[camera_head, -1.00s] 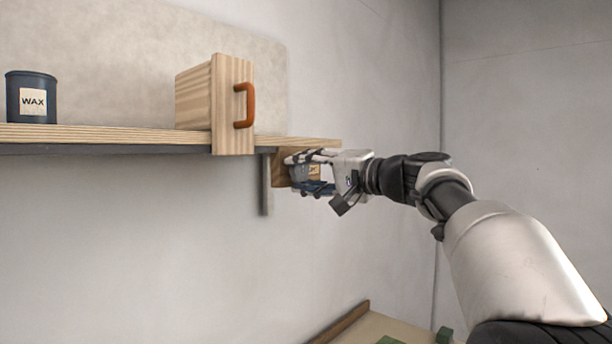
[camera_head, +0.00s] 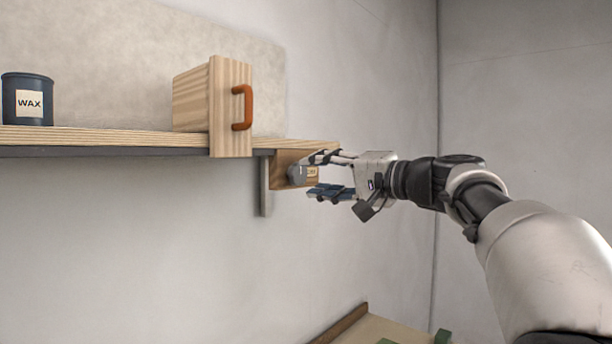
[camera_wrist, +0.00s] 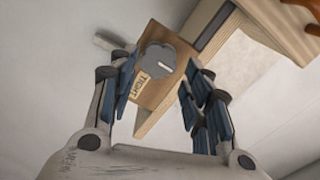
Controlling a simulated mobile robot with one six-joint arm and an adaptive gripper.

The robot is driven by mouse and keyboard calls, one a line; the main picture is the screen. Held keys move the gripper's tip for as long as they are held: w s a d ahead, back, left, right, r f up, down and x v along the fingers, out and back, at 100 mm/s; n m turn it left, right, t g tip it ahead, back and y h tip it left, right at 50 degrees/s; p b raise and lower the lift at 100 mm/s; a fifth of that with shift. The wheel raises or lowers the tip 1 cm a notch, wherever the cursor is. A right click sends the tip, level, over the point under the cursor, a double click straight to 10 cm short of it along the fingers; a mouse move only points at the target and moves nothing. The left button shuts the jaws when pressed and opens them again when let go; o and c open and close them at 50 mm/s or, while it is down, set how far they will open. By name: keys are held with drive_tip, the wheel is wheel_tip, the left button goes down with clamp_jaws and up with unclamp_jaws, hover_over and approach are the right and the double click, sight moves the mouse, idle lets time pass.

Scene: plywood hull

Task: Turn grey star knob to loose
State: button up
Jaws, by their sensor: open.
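The grey star knob (camera_head: 297,174) sits on a wooden block (camera_head: 283,160) under the right end of the shelf. In the wrist view the knob (camera_wrist: 160,59) is a grey lobed disc with a pale mark on its face, beside a label reading TIGHT (camera_wrist: 139,86). Another label in the head view is too small to read fully. My gripper (camera_head: 318,174) is open and empty, to the right of the knob. In the wrist view its fingers (camera_wrist: 158,88) stand apart on either side, with the knob beyond the tips and apart from them.
The shelf (camera_head: 110,138) runs above the block, held by a grey bracket (camera_head: 265,188). A wooden box with an orange handle (camera_head: 243,107) juts over the shelf edge. A dark WAX tin (camera_head: 27,100) stands at left. A board with green pieces (camera_head: 385,328) lies below.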

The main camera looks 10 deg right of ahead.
drive_tip(key=v, duration=0.7)
drive_tip(key=shift+s, duration=0.1)
drive_tip(key=s+a+f+n+g+h, duration=0.1)
drive_tip(key=s+a+f+g, duration=0.1)
drive_tip(key=s+a+f, duration=0.35)
drive_tip(key=s+a+f+g+h, duration=0.2)
drive_tip(key=s+f, duration=0.1)
drive_tip(key=f, duration=0.5)
drive_tip(key=s+a+f+n+g+h, duration=0.1)
drive_tip(key=s+a+f+g, duration=0.1)
drive_tip(key=s+a+f, duration=0.35)
drive_tip(key=s+d+f+n+g+h, duration=0.2)
drive_tip(key=s+d+f+h, duration=0.1)
drive_tip(key=s+f, duration=0.5)
drive_tip(key=s+d+f+n+g+h, duration=0.1)
drive_tip(key=s+d+f+n+h, duration=0.1)
drive_tip(key=s+f, duration=0.7)
wheel_tip(320, 180, down, 5)
drive_tip(key=shift+s+d+f+n+g+h, duration=0.1)
drive_tip(key=shift+s+d+n+g+h, duration=0.25)
drive_tip(key=shift+h, duration=0.55)
